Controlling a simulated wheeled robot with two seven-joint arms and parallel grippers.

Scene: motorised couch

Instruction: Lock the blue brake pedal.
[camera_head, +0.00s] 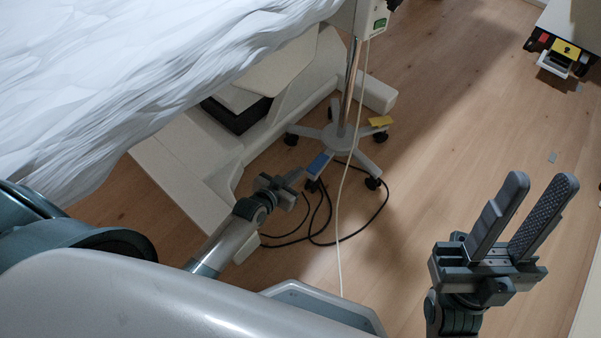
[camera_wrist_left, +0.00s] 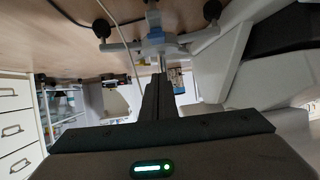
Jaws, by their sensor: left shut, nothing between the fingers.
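The blue brake pedal (camera_head: 318,164) sits on a leg of a grey wheeled stand base (camera_head: 340,137) on the floor, beside a caster. My left gripper (camera_head: 294,176) is shut and empty, just left of and slightly below the pedal in the head view; a small gap shows between them. In the left wrist view, the shut fingers (camera_wrist_left: 158,90) point at the stand base (camera_wrist_left: 150,42). My right gripper (camera_head: 540,183) is open and empty, off to the right over bare floor.
A yellow pedal (camera_head: 381,121) sits on another leg. The stand pole (camera_head: 349,85) rises from the base. A white cable (camera_head: 339,215) and black cables (camera_head: 325,220) lie close by. The couch's white base (camera_head: 185,155) is left. Floor between the stand and my right gripper is clear.

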